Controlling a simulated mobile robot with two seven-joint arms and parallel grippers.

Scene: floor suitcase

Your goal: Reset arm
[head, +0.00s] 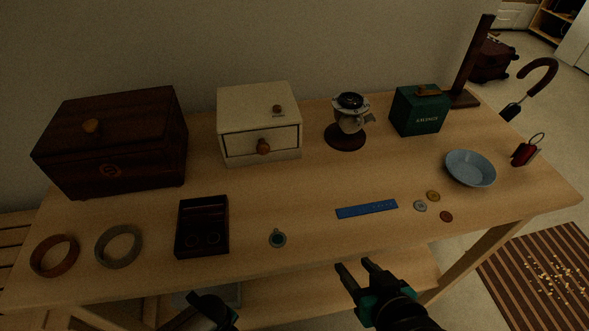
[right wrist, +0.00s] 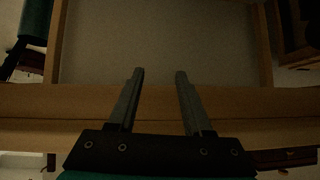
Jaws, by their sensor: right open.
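My right gripper (head: 356,276) is open and empty in front of the table's front edge, at the lower middle of the head view. Its two fingers stand apart in the right wrist view (right wrist: 160,75), with nothing between them. My left gripper (head: 207,304) shows only in part at the bottom edge of the head view, below the table's front edge. I cannot tell if its jaws are open or shut.
The wooden table (head: 330,245) holds a dark chest (head: 115,145), a cream drawer box (head: 258,125), a black jewelry box (head: 203,226), a blue ruler (head: 367,209) and a blue dish (head: 470,168). A striped rug (head: 520,275) lies on the floor at right.

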